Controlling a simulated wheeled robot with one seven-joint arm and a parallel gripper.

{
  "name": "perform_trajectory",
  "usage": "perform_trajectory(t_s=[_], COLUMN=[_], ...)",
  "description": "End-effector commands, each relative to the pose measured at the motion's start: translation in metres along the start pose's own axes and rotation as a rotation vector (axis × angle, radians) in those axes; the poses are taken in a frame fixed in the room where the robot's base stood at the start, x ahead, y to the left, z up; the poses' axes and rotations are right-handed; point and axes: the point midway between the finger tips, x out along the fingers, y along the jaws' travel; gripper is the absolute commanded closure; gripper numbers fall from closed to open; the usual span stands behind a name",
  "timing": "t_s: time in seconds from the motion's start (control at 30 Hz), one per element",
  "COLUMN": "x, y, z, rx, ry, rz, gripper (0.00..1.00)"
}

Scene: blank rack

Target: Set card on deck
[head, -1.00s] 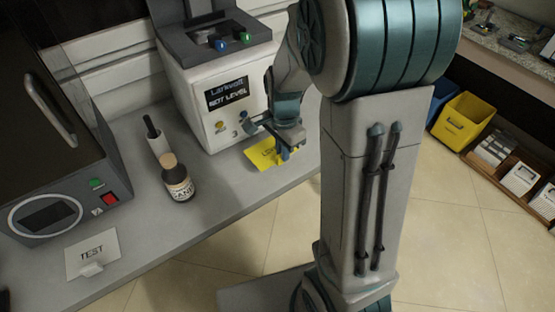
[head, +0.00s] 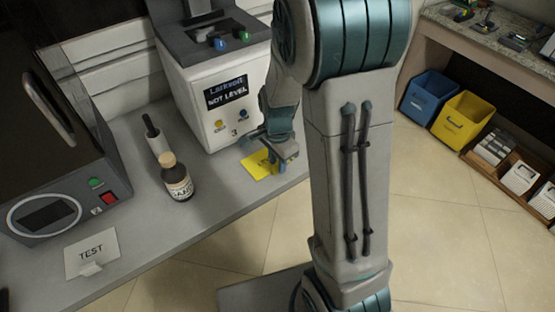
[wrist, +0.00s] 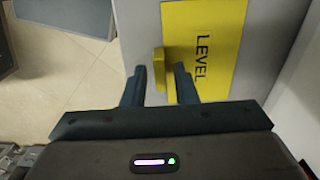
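A yellow card (wrist: 203,55) marked LEVEL lies on the grey counter (head: 225,210), at the foot of a white machine (head: 222,100). It also shows in the head view (head: 256,161), partly hidden by my gripper. A small yellow tab (wrist: 158,68) stands at the card's edge. My gripper (wrist: 159,82) is open, its two fingers apart on either side of the tab, with visible gaps. I cannot tell which surface is the deck.
The machine's display (head: 227,92) reads NOT LEVEL. A dark oven-like unit (head: 60,190) is farther left. Blue (head: 430,97) and yellow (head: 463,120) bins sit at right.

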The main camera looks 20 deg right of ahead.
Motion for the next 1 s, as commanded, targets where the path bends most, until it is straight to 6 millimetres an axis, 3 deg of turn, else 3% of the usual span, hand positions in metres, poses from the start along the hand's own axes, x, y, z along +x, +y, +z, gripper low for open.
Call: perform_trajectory(t_s=[0.43,1.0], x=[-0.004,-0.122], y=[0.000,0.004], z=[0.000,-0.006], rx=[0.000,0.000], ry=[0.001,0.001], rz=[-0.002,-0.004], gripper=[0.68,0.68])
